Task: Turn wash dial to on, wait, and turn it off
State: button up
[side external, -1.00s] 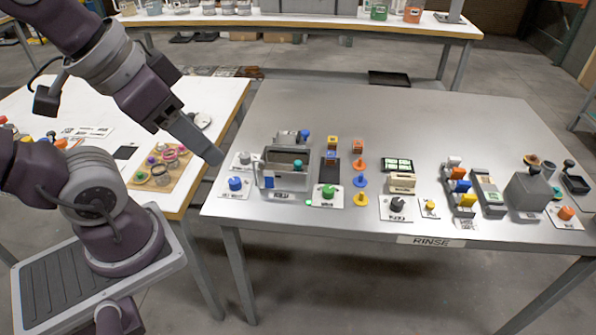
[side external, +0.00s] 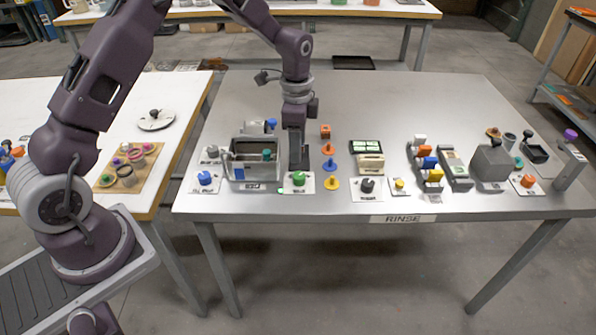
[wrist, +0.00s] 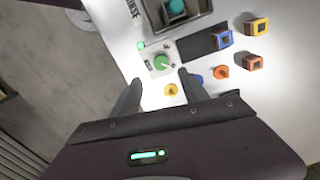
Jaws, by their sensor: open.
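A green dial (side external: 298,179) stands on a white plate near the front edge of the metal table, right of a grey basin (side external: 240,172). I cannot read its label, so I cannot tell if it is the wash dial. In the wrist view the green dial (wrist: 161,62) has a pale pointer mark, and a small green light (wrist: 141,45) glows beside it. My gripper (wrist: 160,90) is open and empty, pointing down. Its fingers appear apart from the dial, which lies just beyond the gap between the fingertips. In the side view my gripper (side external: 296,165) hangs just behind the dial.
A blue dial (side external: 205,178) and a dark dial (side external: 368,185) stand on other plates. An orange peg (side external: 328,149), a blue peg (side external: 329,164) and a yellow peg (side external: 332,183) line up close right of the green dial. The back of the table is clear.

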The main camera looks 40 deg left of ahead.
aim_at(298, 175)
jog(key=shift+m, duration=0.3)
jog(key=f, duration=1)
jog(key=shift+w+a, duration=0.1)
jog(key=shift+w, duration=0.15)
jog(key=shift+c, duration=0.4)
jog(key=shift+r, duration=0.1)
grip_shut()
